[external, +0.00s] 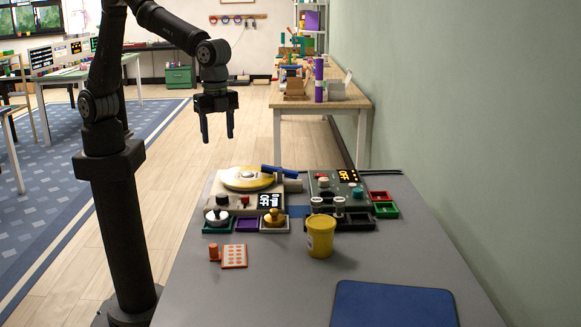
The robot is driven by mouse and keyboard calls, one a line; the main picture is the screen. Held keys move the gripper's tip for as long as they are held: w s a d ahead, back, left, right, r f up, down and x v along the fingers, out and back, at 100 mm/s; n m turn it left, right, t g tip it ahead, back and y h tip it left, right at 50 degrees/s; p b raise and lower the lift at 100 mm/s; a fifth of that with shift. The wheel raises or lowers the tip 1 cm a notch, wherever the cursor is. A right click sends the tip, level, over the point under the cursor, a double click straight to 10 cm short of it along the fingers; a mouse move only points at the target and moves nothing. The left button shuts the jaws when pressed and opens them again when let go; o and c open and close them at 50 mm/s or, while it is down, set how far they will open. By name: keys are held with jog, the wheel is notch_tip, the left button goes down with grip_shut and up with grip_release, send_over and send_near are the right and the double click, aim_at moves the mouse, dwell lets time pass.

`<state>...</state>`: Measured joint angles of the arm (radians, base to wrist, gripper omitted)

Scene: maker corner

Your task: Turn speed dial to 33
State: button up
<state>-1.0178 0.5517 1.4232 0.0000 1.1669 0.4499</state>
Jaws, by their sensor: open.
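A turntable with a pale body (232,210) stands at the back left of the grey table, with a yellow and white platter (247,178) on top. A dark round knob (222,199) on its front left looks like the speed dial; its pointer setting is too small to read. A small red control (245,201) sits beside it. The turntable's display (270,200) shows "OFF" in its lower line; the upper line is not clear. My gripper (217,138) points down, open and empty, high above and apart from the turntable.
A second device (335,190) with an "OFF" display stands to the right. Small trays (247,224) line the front of the devices. A yellow cup (320,238), an orange card (234,256) and a blue mat (393,304) lie nearer. The table's front left is clear.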

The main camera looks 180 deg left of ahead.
aim_at(222, 195)
notch_tip(222, 195, down, 18)
jog(key=shift+r+n, duration=0.1)
jog(key=shift+n, duration=1.1)
jog(key=c, duration=1)
